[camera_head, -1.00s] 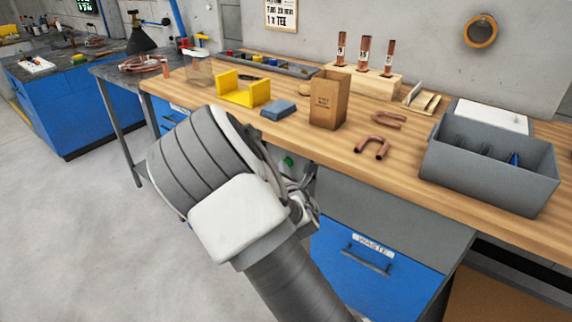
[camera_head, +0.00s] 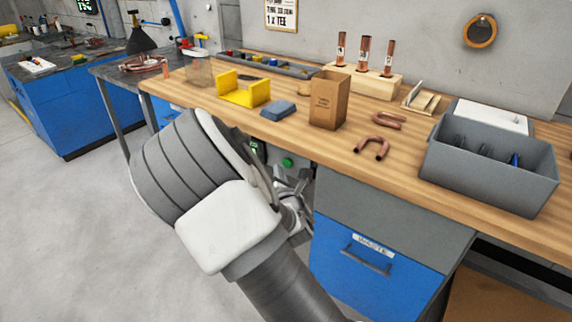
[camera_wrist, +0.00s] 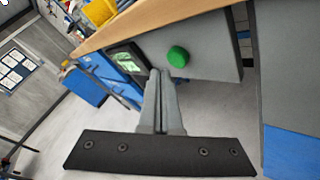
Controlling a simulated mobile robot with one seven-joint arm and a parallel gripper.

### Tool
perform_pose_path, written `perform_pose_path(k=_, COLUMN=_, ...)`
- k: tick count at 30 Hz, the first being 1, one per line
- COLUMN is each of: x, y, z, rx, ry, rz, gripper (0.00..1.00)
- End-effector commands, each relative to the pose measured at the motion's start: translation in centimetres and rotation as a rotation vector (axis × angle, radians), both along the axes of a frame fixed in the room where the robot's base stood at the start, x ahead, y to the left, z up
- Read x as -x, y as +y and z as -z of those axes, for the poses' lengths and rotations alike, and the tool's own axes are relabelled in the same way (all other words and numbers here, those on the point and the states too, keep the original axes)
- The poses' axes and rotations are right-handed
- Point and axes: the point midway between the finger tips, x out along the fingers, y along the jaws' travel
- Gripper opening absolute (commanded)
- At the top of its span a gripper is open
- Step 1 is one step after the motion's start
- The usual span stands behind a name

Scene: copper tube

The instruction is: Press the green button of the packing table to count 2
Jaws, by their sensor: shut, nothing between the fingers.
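The green button (camera_head: 288,162) sits on a grey panel under the front edge of the packing table (camera_head: 215,104). In the wrist view the round green button (camera_wrist: 178,57) is just beyond and a little right of my fingertips. A small display with green marks (camera_wrist: 126,61) is left of the button; its count is too small to read. My gripper (camera_wrist: 160,74) is shut and empty, its two fingers together and pointing towards the panel. A gap seems to remain between fingertips and button. In the head view my gripper (camera_head: 300,190) is partly hidden by my wrist.
On the table stand a cardboard box (camera_head: 328,100), a yellow bracket (camera_head: 244,92), copper bends (camera_head: 372,149) and a grey bin (camera_head: 487,170). A blue waste drawer (camera_head: 365,270) is right of my arm. The floor at left is clear.

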Motion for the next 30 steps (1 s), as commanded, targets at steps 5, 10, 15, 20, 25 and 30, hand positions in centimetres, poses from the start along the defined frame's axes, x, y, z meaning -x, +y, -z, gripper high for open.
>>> perform_pose_path(k=5, x=1.4, y=1.2, z=0.0, rx=0.0, ry=0.001, rz=-0.003, gripper=0.0)
perform_pose_path(k=10, x=2.8, y=2.3, z=-0.1, rx=0.001, ry=0.0, rz=-0.003, gripper=0.0)
perform_pose_path(k=15, x=3.6, y=2.9, z=0.0, rx=0.0, ry=0.0, rz=-0.001, gripper=0.0)
perform_pose_path(k=20, x=3.7, y=2.9, z=0.0, rx=0.0, ry=-0.001, rz=-0.001, gripper=0.0)
perform_pose_path(k=25, x=3.7, y=2.9, z=0.0, rx=0.0, ry=-0.001, rz=-0.001, gripper=0.0)
perform_pose_path(k=30, x=3.7, y=2.9, z=0.0, rx=0.0, ry=-0.001, rz=-0.001, gripper=0.0)
